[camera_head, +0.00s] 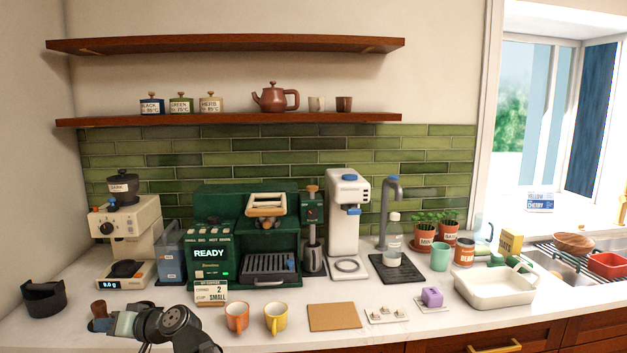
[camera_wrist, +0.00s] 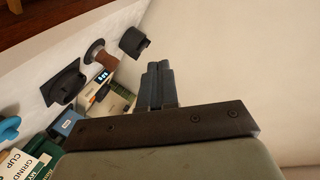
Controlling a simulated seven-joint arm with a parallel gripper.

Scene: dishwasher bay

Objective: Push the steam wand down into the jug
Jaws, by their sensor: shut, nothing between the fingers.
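The green coffee machine (camera_head: 222,218) stands against the tiled wall in the head view. At its right side is a narrow green unit with a brown-topped lever, and the steam wand (camera_head: 312,232) hangs below it. A dark metal jug (camera_head: 313,258) stands under the wand. How far the wand tip reaches into the jug is too small to tell. My gripper (camera_wrist: 158,72) is shut and empty in the wrist view. In the head view my arm is at the front left, well away from the wand and jug. The wrist view shows neither wand nor jug.
A white dispenser (camera_head: 346,215) stands close right of the jug. Orange (camera_head: 237,317) and yellow (camera_head: 276,318) mugs stand in front of the machine. A grinder (camera_head: 133,232) and scale are at the left. A wooden-handled tool (camera_head: 99,310) is beside my arm.

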